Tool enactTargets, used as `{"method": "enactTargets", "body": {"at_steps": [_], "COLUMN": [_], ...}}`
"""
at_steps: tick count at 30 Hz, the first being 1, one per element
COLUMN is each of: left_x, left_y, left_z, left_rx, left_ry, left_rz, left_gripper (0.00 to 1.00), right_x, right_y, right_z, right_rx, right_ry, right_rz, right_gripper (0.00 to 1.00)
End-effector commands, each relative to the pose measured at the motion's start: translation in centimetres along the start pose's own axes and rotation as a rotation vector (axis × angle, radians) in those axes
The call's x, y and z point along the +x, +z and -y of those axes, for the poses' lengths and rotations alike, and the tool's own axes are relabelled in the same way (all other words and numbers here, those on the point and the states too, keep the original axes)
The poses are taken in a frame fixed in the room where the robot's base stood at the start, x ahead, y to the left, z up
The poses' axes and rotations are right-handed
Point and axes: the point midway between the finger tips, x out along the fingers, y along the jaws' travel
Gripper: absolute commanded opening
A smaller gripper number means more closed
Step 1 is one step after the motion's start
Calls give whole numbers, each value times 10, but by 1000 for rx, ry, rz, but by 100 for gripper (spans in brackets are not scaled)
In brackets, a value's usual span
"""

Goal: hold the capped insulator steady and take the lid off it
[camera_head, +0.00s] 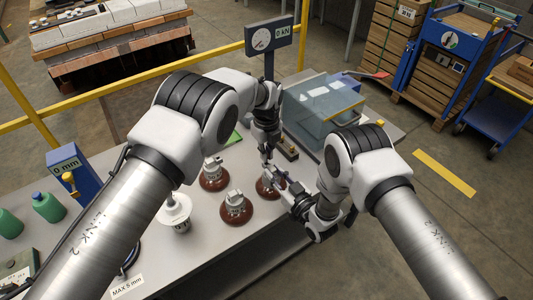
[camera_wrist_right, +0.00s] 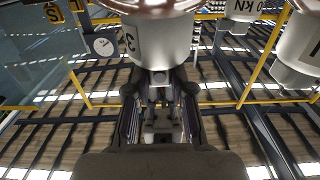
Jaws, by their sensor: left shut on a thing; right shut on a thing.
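The capped insulator (camera_head: 268,190) has a brown disc and stands on the grey table, partly hidden by both grippers. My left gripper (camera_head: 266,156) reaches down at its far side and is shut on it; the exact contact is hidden. My right gripper (camera_head: 278,178) comes in from the right, shut at its top. In the right wrist view, which is upside down, the grey cap (camera_wrist_right: 157,38) marked 3 and its brown disc (camera_wrist_right: 150,6) are close up. My right fingers (camera_wrist_right: 160,88) close around a small pale knob, seemingly the lid (camera_wrist_right: 160,77), against the cap's end.
Two brown insulators (camera_head: 213,181) (camera_head: 236,212) and a white one (camera_head: 174,218) stand to the left. A glass-sided box (camera_head: 318,105) and a gauge post (camera_head: 269,62) stand behind. Green bottles (camera_head: 48,207) are at the far left.

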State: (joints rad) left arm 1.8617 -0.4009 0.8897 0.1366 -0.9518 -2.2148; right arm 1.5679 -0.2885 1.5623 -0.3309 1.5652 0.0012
Motion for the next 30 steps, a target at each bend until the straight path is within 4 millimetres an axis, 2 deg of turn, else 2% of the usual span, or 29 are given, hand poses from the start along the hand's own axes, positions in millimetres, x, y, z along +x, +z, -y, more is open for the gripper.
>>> {"method": "enactTargets", "body": {"at_steps": [5, 13, 19, 20, 22, 30], "left_x": [-2, -37, -40, -40, -40, -40], "left_y": [0, 0, 0, 0, 0, 0], "left_z": [0, 0, 0, 0, 0, 0], "left_rx": [0, 1, 1, 1, 1, 0], "left_ry": [0, -1, 1, 1, 0, 0], "left_rz": [0, 2, -1, -1, 0, 0], "left_gripper": [0, 0, 0, 0, 0, 0], "right_x": [0, 0, 0, 0, 0, 0], "right_y": [-1, 0, 0, 0, 0, 0], "right_z": [0, 0, 0, 0, 0, 0], "right_rx": [0, 0, 0, 0, 0, 0], "right_ry": [0, 0, 0, 0, 0, 0], "right_rz": [-2, -1, -1, -1, -1, 0], "right_gripper": [0, 0, 0, 26, 51, 52]}}
